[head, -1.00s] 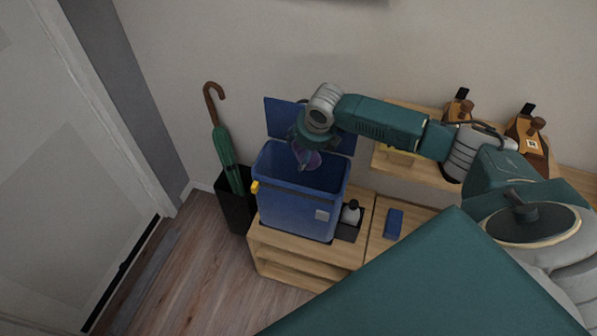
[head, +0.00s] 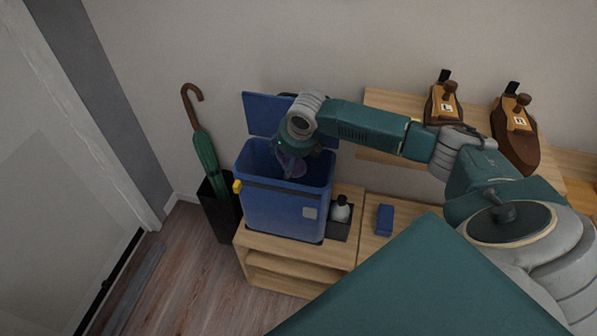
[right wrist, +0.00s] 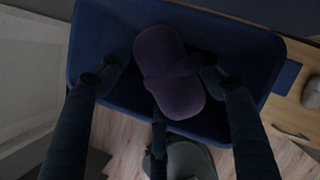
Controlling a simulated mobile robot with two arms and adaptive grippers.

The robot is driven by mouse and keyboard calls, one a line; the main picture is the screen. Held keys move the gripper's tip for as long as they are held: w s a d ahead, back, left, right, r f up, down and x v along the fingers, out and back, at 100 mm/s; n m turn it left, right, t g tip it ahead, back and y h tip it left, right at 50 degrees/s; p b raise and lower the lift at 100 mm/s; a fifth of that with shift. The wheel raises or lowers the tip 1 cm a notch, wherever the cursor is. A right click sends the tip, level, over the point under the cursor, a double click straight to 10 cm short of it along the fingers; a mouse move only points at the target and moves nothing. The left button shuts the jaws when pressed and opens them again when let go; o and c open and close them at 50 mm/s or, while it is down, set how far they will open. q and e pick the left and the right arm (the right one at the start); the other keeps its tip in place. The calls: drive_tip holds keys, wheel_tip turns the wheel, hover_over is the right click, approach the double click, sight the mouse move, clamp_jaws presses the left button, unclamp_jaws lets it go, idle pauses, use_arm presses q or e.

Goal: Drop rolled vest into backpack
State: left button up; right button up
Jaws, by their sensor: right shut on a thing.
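The backpack (head: 283,212) is a blue, box-shaped bag standing upright on a low wooden bench. Its flap (head: 266,114) is up at the back and its top is open. The rolled vest (right wrist: 168,75) is a purple roll, held between the fingers of my right gripper (right wrist: 165,78). In the head view the right gripper (head: 292,160) points down at the backpack's mouth, with a bit of the purple vest showing below it. In the right wrist view the vest is over the blue opening. My left gripper is not in view.
A black stand (head: 221,208) with a green umbrella (head: 205,155) is left of the bench (head: 283,270). Right of the backpack are a small bottle (head: 341,209) in a dark tray and a blue block (head: 384,219). Two wooden shoe forms (head: 515,130) sit on the shelf (head: 385,103).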

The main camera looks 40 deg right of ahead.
drive_tip(key=o, duration=1.2)
drive_tip(key=shift+w, duration=0.1)
drive_tip(key=shift+o, duration=0.2)
drive_tip(key=v, duration=1.2)
